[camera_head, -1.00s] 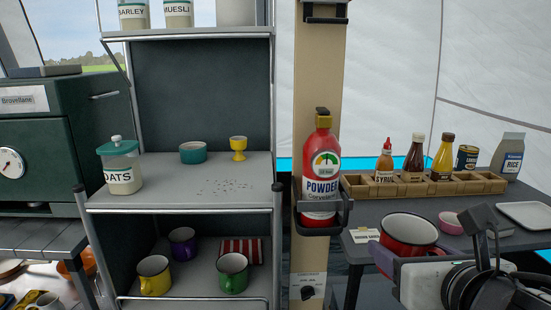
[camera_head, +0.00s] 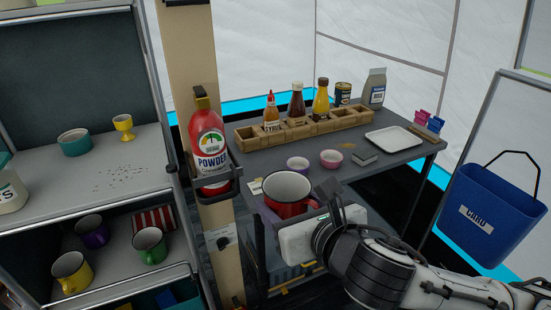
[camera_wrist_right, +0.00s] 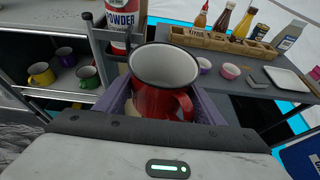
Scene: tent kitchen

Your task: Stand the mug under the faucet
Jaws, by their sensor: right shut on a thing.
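A red mug (camera_head: 283,208) with a pale inside is held upright in my right gripper (camera_head: 302,212), in front of the side table. In the right wrist view the mug (camera_wrist_right: 155,100) sits between the two purple-grey fingers, its handle towards the camera. The fingers are closed against its sides. Its base is hidden from both views. Yellow (camera_head: 71,272), purple (camera_head: 92,232) and green (camera_head: 149,246) mugs stand on the lower shelf at left. No faucet shows in either view. My left gripper is not in view.
The dark side table (camera_head: 370,165) holds a wooden rack (camera_head: 305,128) of bottles, two small bowls (camera_head: 331,159) and a white tray (camera_head: 394,141). A red powder extinguisher (camera_head: 207,140) hangs on the post left of the mug. A blue bucket (camera_head: 490,215) is at right.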

